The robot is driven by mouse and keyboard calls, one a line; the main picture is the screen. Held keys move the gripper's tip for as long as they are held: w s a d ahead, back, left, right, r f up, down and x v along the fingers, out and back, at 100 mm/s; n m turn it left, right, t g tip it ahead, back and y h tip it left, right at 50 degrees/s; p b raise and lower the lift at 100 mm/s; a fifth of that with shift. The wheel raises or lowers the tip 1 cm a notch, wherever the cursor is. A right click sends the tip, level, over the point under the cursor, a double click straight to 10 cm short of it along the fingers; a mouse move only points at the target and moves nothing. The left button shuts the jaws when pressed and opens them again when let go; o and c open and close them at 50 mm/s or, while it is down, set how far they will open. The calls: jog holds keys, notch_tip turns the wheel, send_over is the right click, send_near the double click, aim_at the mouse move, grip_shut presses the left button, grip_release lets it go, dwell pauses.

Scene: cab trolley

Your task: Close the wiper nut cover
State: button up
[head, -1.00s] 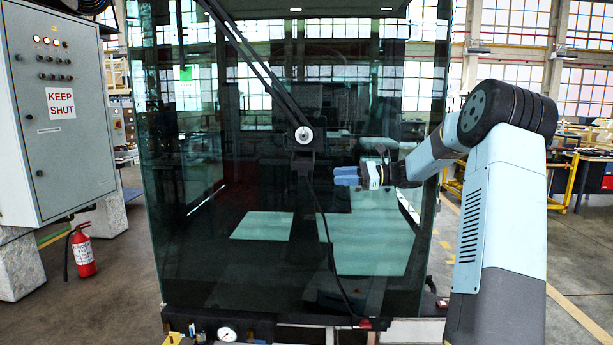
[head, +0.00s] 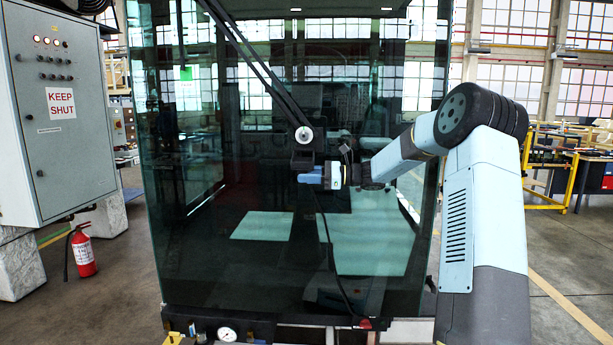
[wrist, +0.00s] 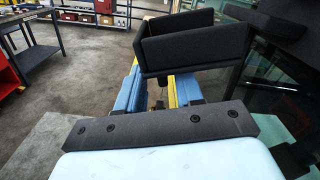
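The wiper nut cover (head: 303,160) is a black, open box shape hanging just below the bare silver wiper nut (head: 304,135) on the dark cab glass. In the wrist view the cover (wrist: 196,48) shows its hollow side, beyond and above my fingertips. My gripper (head: 308,177) has blue fingers and is at the lower edge of the cover in the head view. In the wrist view my gripper (wrist: 156,82) shows a gap between its yellow-lined fingers, with nothing clearly held. The right fingertip is partly hidden behind the cover, and I cannot tell whether they touch.
The black wiper arm (head: 250,65) slants up and left from the nut. A dark cable (head: 329,250) hangs below it across the glass (head: 180,230). A grey cabinet (head: 60,120) and a fire extinguisher (head: 83,252) stand at the left.

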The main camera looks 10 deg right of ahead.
jog(key=shift+w+a, duration=0.25)
jog(key=shift+a, duration=0.45)
grip_shut()
jog(key=shift+f, duration=0.1)
